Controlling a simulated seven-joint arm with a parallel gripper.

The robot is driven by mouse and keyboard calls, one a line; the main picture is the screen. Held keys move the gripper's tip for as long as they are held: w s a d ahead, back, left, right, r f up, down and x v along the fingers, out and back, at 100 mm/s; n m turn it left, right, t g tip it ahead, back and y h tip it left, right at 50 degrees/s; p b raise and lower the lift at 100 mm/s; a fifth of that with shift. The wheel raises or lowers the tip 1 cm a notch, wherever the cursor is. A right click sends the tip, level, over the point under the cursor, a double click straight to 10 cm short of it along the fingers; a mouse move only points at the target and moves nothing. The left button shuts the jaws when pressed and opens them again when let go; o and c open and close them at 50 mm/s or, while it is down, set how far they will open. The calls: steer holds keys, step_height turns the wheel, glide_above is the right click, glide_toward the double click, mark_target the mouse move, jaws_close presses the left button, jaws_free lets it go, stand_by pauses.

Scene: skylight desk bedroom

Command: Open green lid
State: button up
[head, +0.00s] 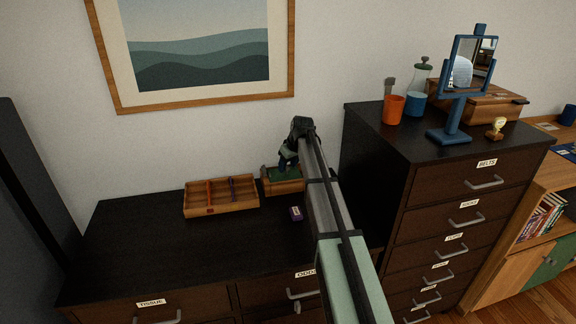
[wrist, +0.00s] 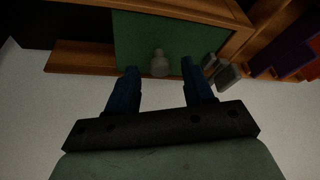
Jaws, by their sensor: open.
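The green lid (head: 284,173) lies on top of a small wooden box (head: 283,187) on the dark dresser, and my arm partly hides it in the head view. In the wrist view the green lid (wrist: 190,30) fills the top middle, framed by the box's wooden edges. A pale rounded knob (wrist: 160,64) stands on the lid. My gripper (wrist: 158,76) is open, with its two blue fingers on either side of the knob and a gap to each. I cannot tell whether the fingertips touch the lid. The lid appears closed.
A wooden tray (head: 221,196) with red and purple items lies left of the box. A small purple block (head: 296,213) sits in front. A taller dark drawer unit (head: 440,170) stands to the right, bearing an orange cup (head: 393,109) and a blue mirror (head: 471,66). The dresser's left top is clear.

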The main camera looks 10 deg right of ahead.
steer(key=shift+f, duration=0.2)
jaws_close()
stand_by(0.5)
